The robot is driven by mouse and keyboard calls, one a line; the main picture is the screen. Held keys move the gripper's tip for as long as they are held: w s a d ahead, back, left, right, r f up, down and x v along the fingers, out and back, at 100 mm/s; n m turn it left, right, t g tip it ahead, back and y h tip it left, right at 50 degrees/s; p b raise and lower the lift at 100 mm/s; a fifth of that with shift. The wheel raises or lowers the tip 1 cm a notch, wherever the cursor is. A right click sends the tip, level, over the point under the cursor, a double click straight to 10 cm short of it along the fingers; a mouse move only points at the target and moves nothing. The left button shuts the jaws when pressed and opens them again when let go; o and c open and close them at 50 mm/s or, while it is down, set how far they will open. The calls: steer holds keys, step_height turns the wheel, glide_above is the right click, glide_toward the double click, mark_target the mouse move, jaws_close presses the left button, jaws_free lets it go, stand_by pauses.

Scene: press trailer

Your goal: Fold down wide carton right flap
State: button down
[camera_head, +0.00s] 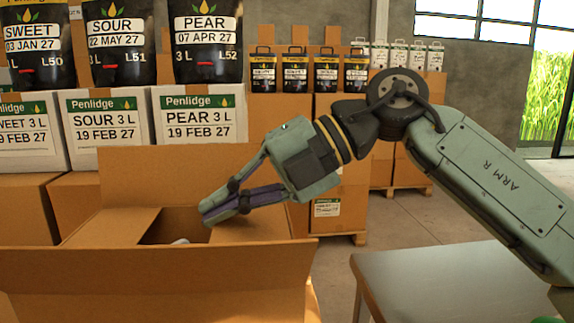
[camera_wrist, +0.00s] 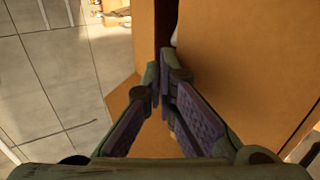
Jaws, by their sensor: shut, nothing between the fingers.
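The wide carton (camera_head: 160,280) stands open in the foreground of the head view. Its near flap and its far flap (camera_head: 165,175) stand up. The left flap (camera_head: 108,226) lies folded inward. The right flap (camera_head: 262,226) also slopes inward, roughly level, with a dark gap between the two side flaps. My gripper (camera_head: 207,213) is shut and empty, its fingertips at the inner edge of the right flap. I cannot tell whether they touch it. In the wrist view my gripper (camera_wrist: 158,78) points down among brown carton panels. Something pale shows inside the carton; most of it is hidden.
A grey table (camera_head: 440,275) stands right of the carton. Behind are white Penlidge boxes (camera_head: 200,115) with black pouches (camera_head: 205,40) on top. Stacked cartons with small black containers (camera_head: 295,70) stand farther back. Bare floor shows behind the table.

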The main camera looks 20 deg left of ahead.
mark_target(237, 222)
steer(key=shift+s+a+f+b, duration=0.1)
steer(key=shift+a+f+b, duration=0.1)
steer(key=shift+f, duration=0.35)
steer(key=shift+a+f+b, duration=0.1)
steer(key=shift+f+b, duration=0.05)
steer(key=shift+f, duration=0.35)
steer(key=shift+w+d+p, duration=0.3)
steer(key=shift+w+d, duration=0.05)
steer(key=shift+d, duration=0.35)
step_height(237, 222, up, 5)
steer(key=p, duration=0.4)
steer(key=shift+f, duration=0.1)
step_height(237, 222, up, 9)
steer(key=b, duration=0.2)
steer(key=shift+w+d, duration=0.15)
steer(key=shift+d, duration=0.15)
